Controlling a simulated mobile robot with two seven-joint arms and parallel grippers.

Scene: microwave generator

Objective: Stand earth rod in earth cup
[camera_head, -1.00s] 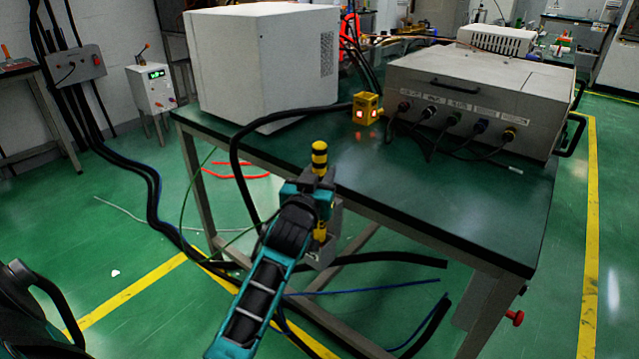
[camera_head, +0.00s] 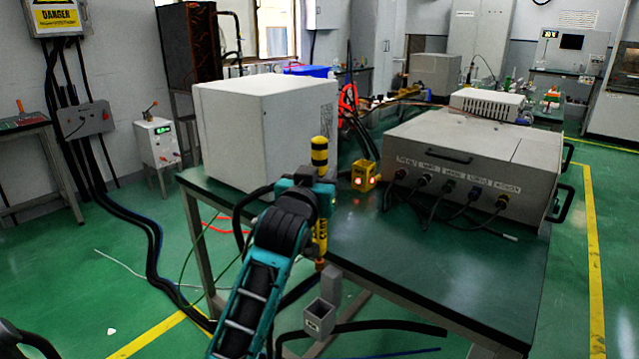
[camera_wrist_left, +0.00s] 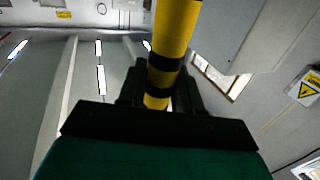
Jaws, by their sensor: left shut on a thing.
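The earth rod (camera_head: 320,228) is a yellow stick with black bands and a copper-coloured lower tip. It stands about upright in my left gripper (camera_head: 318,194), which is shut around it. In the left wrist view the rod (camera_wrist_left: 172,40) runs between the two dark fingers (camera_wrist_left: 160,88). The earth cup (camera_head: 319,318) is a small grey square socket with an open top, low beside the table's front edge. The rod's lower tip is above the cup and apart from it. My right gripper is not in view.
The green-topped table (camera_head: 420,270) carries a white cabinet (camera_head: 255,130), a yellow box with lit lamps (camera_head: 364,176) and a grey unit (camera_head: 470,165) with plugged cables. Black cables (camera_head: 390,325) run low near the cup. The table's right front is bare.

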